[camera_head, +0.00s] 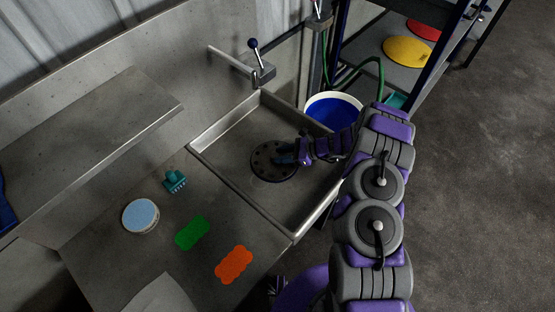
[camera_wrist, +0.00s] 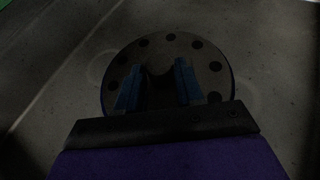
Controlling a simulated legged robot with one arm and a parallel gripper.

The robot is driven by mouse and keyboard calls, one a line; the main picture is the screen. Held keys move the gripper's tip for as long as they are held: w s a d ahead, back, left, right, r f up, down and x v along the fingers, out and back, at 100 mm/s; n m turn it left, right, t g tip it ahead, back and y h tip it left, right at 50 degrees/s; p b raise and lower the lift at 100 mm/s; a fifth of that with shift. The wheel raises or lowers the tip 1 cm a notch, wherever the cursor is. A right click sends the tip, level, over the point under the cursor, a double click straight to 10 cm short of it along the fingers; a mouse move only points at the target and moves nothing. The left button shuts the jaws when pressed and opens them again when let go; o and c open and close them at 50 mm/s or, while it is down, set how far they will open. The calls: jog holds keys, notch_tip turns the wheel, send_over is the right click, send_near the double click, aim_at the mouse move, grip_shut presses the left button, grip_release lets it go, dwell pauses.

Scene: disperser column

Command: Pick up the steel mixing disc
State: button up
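The steel mixing disc (camera_head: 268,165) is dark and round, with a ring of holes near its rim. It lies in the sink basin (camera_head: 232,150). My gripper (camera_head: 284,155) reaches into the sink from the right and is over the disc. In the wrist view the disc (camera_wrist: 200,52) fills the middle, and my gripper's two blue fingers (camera_wrist: 158,82) are spread apart over it. A dark hub or notch shows between the fingers. I cannot tell whether the fingers touch the disc.
A faucet (camera_head: 262,72) stands behind the sink. A blue-filled white bucket (camera_head: 333,108) is beyond its right edge. On the left counter are a teal brush (camera_head: 175,181), a round white-blue container (camera_head: 140,216), a green sponge (camera_head: 192,232) and an orange sponge (camera_head: 234,264).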

jog(key=shift+a+f, duration=0.1)
jog(key=shift+a, duration=0.65)
jog(key=c, duration=0.5)
jog(key=shift+c, duration=0.4)
jog(key=shift+d, duration=0.6)
grip_shut()
